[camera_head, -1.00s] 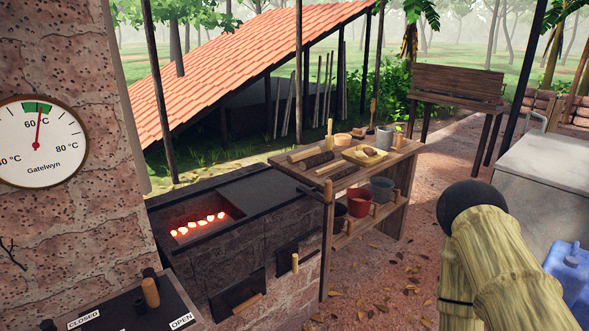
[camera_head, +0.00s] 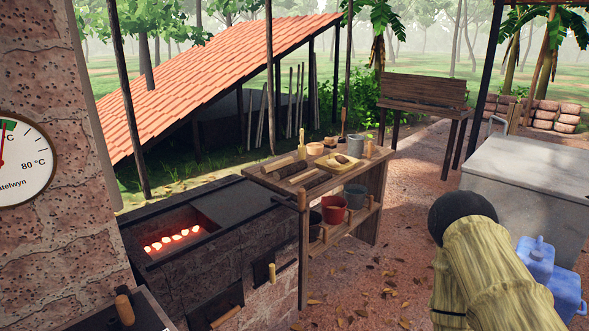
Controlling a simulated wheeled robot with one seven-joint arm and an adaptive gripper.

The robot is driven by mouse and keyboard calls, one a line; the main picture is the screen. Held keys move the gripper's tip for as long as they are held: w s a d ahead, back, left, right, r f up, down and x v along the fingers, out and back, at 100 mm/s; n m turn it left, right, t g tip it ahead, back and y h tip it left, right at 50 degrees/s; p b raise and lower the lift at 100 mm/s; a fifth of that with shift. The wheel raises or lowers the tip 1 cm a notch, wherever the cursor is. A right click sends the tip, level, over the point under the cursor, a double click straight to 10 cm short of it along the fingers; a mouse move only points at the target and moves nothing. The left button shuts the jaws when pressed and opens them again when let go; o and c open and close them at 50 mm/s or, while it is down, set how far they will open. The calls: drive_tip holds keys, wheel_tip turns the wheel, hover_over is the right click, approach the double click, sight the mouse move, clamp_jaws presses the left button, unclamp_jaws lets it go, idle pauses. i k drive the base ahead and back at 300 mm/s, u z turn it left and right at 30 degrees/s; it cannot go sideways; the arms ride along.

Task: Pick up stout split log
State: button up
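I cannot pick out a stout split log for certain. Several short, log-like pieces (camera_head: 274,168) lie on the top of the wooden shelf table, some dark and some pale, too small to tell apart. At the far right, a stack of log-like or block-like pieces (camera_head: 558,115) stands behind the grey counter. My gripper is not in view; only a bamboo-patterned link of my arm with a dark round joint shows at the lower right.
The wooden shelf table (camera_head: 345,203) stands mid-view, with a red pot (camera_head: 334,209) on its lower shelf. A brick stove (camera_head: 215,268) with glowing coals (camera_head: 172,241) is to its left. A grey counter (camera_head: 535,185) and blue jugs (camera_head: 552,285) are at right. Leaf-strewn ground between is open.

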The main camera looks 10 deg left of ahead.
sight(268, 168)
drive_tip(key=z, duration=0.45)
drive_tip(key=k, duration=0.55)
drive_tip(key=z, duration=0.65)
drive_tip(key=i, duration=1.3)
drive_tip(key=u, duration=0.6)
drive_tip(key=i, duration=1.35)
drive_tip(key=u, duration=1.45)
drive_tip(key=i, duration=0.6)
drive_tip(key=u, duration=0.5)
